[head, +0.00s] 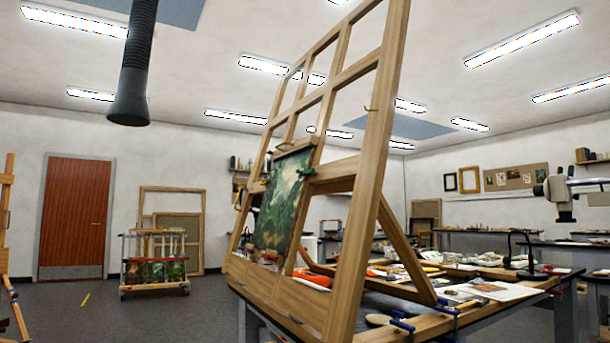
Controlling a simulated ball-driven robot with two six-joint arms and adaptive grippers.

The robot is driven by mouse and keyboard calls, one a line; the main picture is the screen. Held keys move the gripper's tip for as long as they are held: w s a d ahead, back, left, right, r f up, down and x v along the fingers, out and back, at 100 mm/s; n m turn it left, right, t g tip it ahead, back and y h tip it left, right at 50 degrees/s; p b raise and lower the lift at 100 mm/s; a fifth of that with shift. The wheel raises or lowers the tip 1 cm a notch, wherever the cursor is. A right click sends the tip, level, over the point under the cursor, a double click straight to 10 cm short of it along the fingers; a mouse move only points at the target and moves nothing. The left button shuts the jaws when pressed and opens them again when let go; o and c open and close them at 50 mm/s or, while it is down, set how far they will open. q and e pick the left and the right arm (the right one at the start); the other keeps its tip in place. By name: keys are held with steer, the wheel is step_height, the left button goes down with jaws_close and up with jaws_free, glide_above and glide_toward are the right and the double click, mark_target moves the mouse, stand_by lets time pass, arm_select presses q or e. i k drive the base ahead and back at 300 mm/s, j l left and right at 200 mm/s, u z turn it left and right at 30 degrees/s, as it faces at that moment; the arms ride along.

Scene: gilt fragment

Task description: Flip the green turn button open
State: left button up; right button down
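A small green piece (306,171), which looks like the green turn button, sits at the upper right edge of a green landscape painting (281,205). The painting leans on a large wooden easel frame (369,170) seen at a slant. The piece is too small for me to tell which way it is turned. Neither of my grippers shows in the head view.
A work table (445,318) behind the easel carries papers, tools, orange-handled items and a black lamp (527,252). A wheeled rack (154,270) with paintings stands at the left back. A black duct (134,70) hangs from the ceiling. Floor left of the easel is clear.

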mark_target(310, 170)
steer(key=i+j, duration=0.2)
steer(key=j, duration=0.25)
steer(key=i+j, duration=0.25)
steer(key=j, duration=0.15)
steer(key=i+j, duration=0.2)
steer(key=j, duration=0.25)
steer(key=i+j, duration=0.25)
steer(key=j, duration=0.15)
steer(key=i+j, duration=0.2)
steer(key=j, duration=0.25)
steer(key=i+j, duration=0.25)
steer(key=j, duration=0.15)
steer(key=i+j, duration=0.2)
steer(key=j, duration=0.25)
steer(key=i+j+u, duration=0.1)
steer(key=i+j, duration=0.15)
steer(key=j, duration=0.15)
